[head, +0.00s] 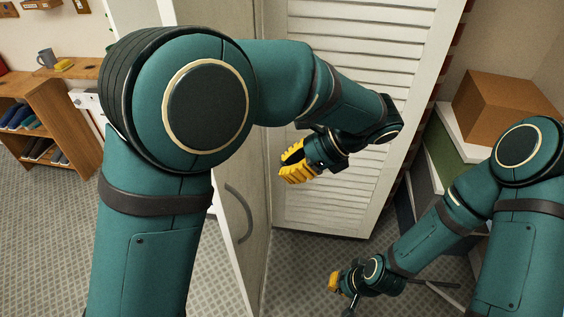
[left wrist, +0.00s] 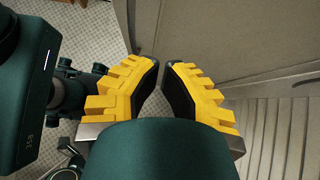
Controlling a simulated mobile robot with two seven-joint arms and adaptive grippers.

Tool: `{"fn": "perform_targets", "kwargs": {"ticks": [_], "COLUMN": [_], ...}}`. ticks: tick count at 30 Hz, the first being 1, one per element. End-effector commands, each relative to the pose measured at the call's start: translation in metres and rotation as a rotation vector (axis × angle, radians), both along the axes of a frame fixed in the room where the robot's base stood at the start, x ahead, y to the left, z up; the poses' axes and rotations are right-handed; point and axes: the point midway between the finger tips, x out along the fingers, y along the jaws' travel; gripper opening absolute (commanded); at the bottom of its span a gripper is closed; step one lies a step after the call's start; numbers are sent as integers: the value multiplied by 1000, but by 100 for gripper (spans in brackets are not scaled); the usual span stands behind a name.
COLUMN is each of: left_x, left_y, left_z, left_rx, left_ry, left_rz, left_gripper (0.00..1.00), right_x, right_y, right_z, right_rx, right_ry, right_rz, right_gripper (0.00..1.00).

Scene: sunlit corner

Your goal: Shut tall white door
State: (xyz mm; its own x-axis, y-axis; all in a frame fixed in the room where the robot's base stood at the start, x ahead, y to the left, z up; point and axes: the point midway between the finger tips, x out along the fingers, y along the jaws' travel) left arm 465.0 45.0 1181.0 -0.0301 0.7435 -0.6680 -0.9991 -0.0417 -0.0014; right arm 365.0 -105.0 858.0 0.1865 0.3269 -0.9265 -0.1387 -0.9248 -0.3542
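A tall white louvered door panel (head: 345,70) stands in the middle of the head view. To its left is a tall pale, flat panel (head: 238,165) with a curved grey handle (head: 240,212), seen at a steep angle. My left gripper (head: 297,162), with yellow fingers, is in front of the louvered panel, right of the handle. In the left wrist view its fingers (left wrist: 164,66) are partly apart, with nothing between them. The flat panel (left wrist: 225,40) and handle (left wrist: 306,81) are on the right there. My right gripper (head: 338,284) is low; its opening is unclear.
A wooden shelf (head: 62,110) with a mug (head: 46,58) stands at the left. A brown box (head: 500,105) sits at the right, near my right arm. Patterned carpet (head: 45,230) is clear at the lower left.

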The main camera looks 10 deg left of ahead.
Motion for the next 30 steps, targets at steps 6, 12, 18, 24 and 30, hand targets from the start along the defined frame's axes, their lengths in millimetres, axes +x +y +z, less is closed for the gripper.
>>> {"fn": "perform_targets", "kwargs": {"ticks": [6, 12, 18, 24, 30], "left_x": [-2, -3, -4, -4, -4], "left_y": [33, 61, 88, 97, 98], "left_z": [-30, -56, -52, -52, -52], "left_rx": [2, 0, -1, -1, -1], "left_ry": [3, 3, 0, 1, 1], "left_rz": [3, 2, 1, 1, 1], "left_gripper": [0, 0, 0, 0, 0], "right_x": [0, 0, 0, 0, 0], "right_y": [0, 0, 1, 1, 1], "right_z": [-6, -10, -10, -10, -10], "right_rx": [-1, -2, -2, -2, -2], "right_ry": [0, 0, 0, 0, 0], "right_rz": [0, 0, 0, 0, 0], "right_gripper": [0, 0, 0, 0, 0]}}
